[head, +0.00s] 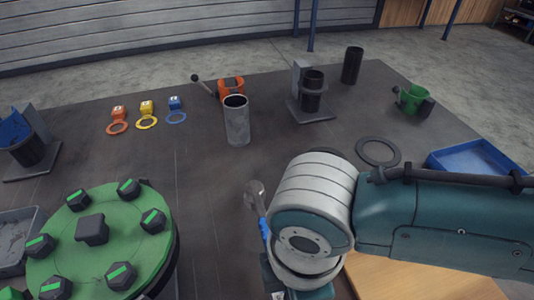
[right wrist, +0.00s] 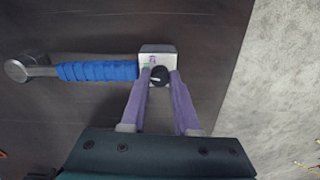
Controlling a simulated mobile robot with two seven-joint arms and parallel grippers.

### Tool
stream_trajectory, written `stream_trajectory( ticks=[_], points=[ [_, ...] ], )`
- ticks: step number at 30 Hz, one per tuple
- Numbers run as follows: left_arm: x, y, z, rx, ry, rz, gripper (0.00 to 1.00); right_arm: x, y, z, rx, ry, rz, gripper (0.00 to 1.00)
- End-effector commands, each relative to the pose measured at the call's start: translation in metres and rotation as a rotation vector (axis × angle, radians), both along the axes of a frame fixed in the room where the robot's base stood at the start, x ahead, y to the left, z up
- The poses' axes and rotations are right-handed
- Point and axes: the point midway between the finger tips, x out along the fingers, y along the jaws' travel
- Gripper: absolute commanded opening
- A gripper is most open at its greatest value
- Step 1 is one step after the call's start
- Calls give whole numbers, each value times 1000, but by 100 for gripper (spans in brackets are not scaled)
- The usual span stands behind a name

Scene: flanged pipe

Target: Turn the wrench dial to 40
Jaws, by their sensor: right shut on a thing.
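The wrench (right wrist: 97,70) lies across the dark table, with a grey ratchet head at the left, a blue ribbed grip and a pale grey box at the right end. The black dial (right wrist: 159,76) is on that box. Small purple digits show above it, too small to read surely. My right gripper (right wrist: 160,82) is shut on the dial, a purple finger on each side. In the head view the wrench head (head: 255,189) and part of the blue grip show; my right arm hides the dial and the gripper. My left gripper is not in view.
A green round plate (head: 92,258) with several black hex nuts stands at the front left. A grey pipe (head: 237,122) stands mid-table. A black ring (head: 378,152) and a blue tray (head: 475,160) lie at the right. The table edge is close to the wrench's box in the wrist view.

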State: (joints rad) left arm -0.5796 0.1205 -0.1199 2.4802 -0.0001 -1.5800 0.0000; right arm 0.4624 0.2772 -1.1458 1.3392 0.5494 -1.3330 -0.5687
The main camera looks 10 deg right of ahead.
Motion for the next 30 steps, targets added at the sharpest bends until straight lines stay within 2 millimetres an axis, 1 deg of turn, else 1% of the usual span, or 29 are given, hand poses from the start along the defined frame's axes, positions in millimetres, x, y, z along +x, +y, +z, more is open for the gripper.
stream_trajectory(
  ticks=[1,9,23,24,30],
  points=[
    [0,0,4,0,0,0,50,0,1,2,1,1,-23,0],
    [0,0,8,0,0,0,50,0,0,1,1,-1,-94,0],
    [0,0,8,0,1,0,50,1,0,0,1,-1,-105,0],
    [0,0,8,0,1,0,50,1,0,0,1,-1,-105,31],
    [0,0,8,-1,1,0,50,1,0,0,0,-1,-105,54]
  ],
)
